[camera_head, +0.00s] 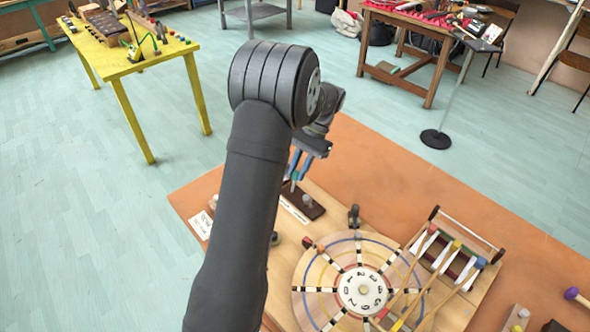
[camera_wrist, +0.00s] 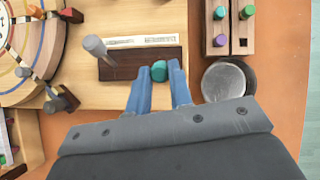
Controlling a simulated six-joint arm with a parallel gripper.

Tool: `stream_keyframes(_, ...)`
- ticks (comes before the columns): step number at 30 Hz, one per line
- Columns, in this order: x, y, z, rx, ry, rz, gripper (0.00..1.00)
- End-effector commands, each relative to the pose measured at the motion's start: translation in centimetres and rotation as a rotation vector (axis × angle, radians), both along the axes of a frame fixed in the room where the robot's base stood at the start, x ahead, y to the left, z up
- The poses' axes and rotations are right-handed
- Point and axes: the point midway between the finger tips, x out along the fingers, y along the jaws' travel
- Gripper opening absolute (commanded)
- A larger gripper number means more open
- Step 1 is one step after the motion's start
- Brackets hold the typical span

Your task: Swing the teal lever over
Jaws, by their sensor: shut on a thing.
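The teal lever's rounded teal end (camera_wrist: 159,71) shows in the wrist view between my blue fingertips, over the right end of a dark wooden base (camera_wrist: 120,68). My gripper (camera_wrist: 160,78) is shut on it. The lever's shaft is hidden below its end. A grey post (camera_wrist: 95,46) stands at the left part of the same base. In the head view my gripper (camera_head: 298,165) is partly hidden behind my arm, with its blue fingers pointing down at the dark base (camera_head: 313,210).
A numbered wheel (camera_head: 362,292) with coloured rings lies near the base, with mallets and bars (camera_head: 455,255) to its right. In the wrist view, a metal cup (camera_wrist: 224,82) and a block with coloured pegs (camera_wrist: 242,35) stand close on the right.

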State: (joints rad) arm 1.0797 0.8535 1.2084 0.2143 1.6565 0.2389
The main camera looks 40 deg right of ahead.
Motion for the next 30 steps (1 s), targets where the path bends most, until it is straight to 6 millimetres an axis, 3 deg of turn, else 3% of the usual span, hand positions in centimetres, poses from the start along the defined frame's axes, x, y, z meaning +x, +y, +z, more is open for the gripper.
stream_keyframes(22, -0.01, -0.8, -0.32, 0.087, 0.0, -0.001, 0.0)
stream_keyframes(23, -0.01, -0.81, -0.32, 0.087, 0.0, -0.001, 0.25)
stream_keyframes(25, -0.01, -0.8, -0.31, 0.088, 0.0, -0.001, 0.39)
stream_keyframes(30, -0.01, -0.73, -0.3, 0.09, 0.0, -0.001, 0.41)
